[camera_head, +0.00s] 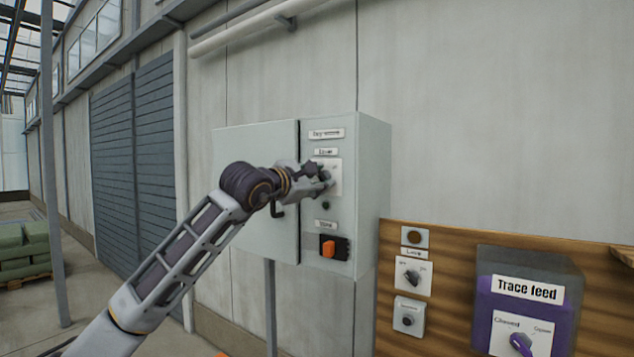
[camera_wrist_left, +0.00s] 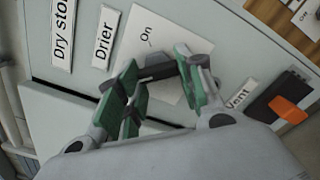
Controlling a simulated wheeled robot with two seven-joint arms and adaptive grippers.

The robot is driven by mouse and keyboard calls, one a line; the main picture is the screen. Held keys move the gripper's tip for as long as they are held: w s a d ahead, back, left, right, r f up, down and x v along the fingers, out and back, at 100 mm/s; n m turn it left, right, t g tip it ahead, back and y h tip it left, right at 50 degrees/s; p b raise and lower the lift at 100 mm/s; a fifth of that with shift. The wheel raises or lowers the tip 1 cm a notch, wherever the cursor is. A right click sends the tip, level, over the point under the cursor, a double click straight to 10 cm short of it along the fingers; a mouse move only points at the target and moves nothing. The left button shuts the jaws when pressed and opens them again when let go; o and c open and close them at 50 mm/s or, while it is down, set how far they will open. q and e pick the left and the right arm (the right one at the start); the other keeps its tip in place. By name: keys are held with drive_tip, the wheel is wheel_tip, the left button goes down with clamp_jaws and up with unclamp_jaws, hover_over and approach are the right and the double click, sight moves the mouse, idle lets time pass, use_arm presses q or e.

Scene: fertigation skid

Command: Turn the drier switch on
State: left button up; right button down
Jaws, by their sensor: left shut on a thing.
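The drier switch is a dark knob on a pale plate (camera_wrist_left: 140,38) marked "On", below the "Drier" label (camera_wrist_left: 104,38) on a grey control cabinet (camera_head: 250,215). In the head view my left gripper (camera_head: 325,178) is at this plate (camera_head: 335,165) and covers most of the switch. In the left wrist view my left gripper (camera_wrist_left: 160,85) has its green-padded fingers on either side of the dark knob, shut on it. The knob's exact pointing direction is hard to tell behind the fingers. My right gripper is not in view.
Below on the cabinet is an orange switch (camera_head: 328,248) with a label above it. To the right, a wooden board (camera_head: 455,240) carries a lamp, a knob and a button, beside a purple "Trace feed" box (camera_head: 528,290). The cabinet's left door is closed.

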use_arm(q)
drive_tip(key=m+b, duration=0.1)
drive_tip(key=m, duration=0.1)
drive_tip(key=shift+a+m, duration=0.1)
drive_tip(key=shift+m, duration=0.3)
drive_tip(key=m+b, duration=0.1)
drive_tip(key=m, duration=0.3)
drive_tip(key=shift+r, duration=0.15)
drive_tip(key=m, duration=1)
drive_tip(key=shift+d+m, duration=0.2)
drive_tip(key=shift+m, duration=0.2)
drive_tip(key=o, duration=1)
drive_tip(key=shift+r, duration=0.1)
drive_tip(key=shift+a+r, duration=0.1)
drive_tip(key=shift+s, duration=0.15)
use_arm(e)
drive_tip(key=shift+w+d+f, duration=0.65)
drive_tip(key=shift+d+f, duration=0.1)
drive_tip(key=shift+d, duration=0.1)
